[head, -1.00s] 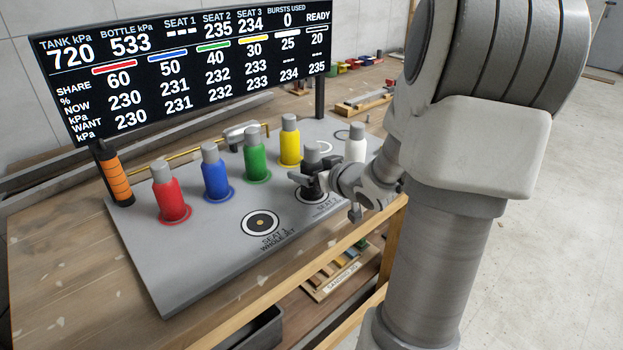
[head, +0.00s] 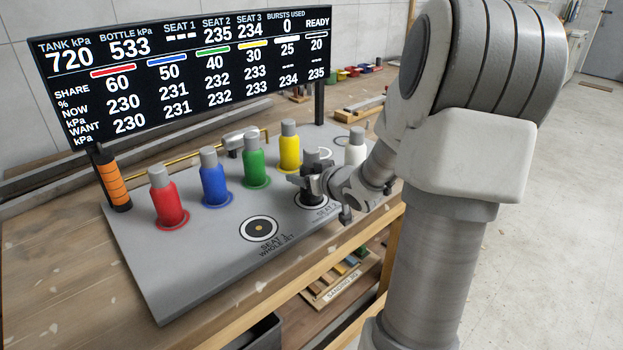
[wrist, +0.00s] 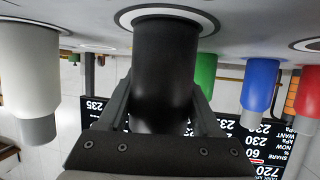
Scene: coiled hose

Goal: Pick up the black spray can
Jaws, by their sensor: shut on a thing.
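The black spray can (wrist: 163,75) stands on a white-ringed seat in the wrist view, which shows the scene upside down. My gripper (wrist: 160,115) has one finger on each side of the can and is shut on it. In the head view my gripper (head: 316,182) is at the seat marked SEAT 2, and the black can (head: 312,196) is mostly hidden behind it. The can's base appears to rest on the seat.
Red (head: 168,200), blue (head: 214,180), green (head: 254,165) and yellow (head: 289,148) cans stand in a row behind. A white can (head: 356,148) stands close to the right. The SEAT 1 ring (head: 260,229) is empty. A display board (head: 190,75) rises behind.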

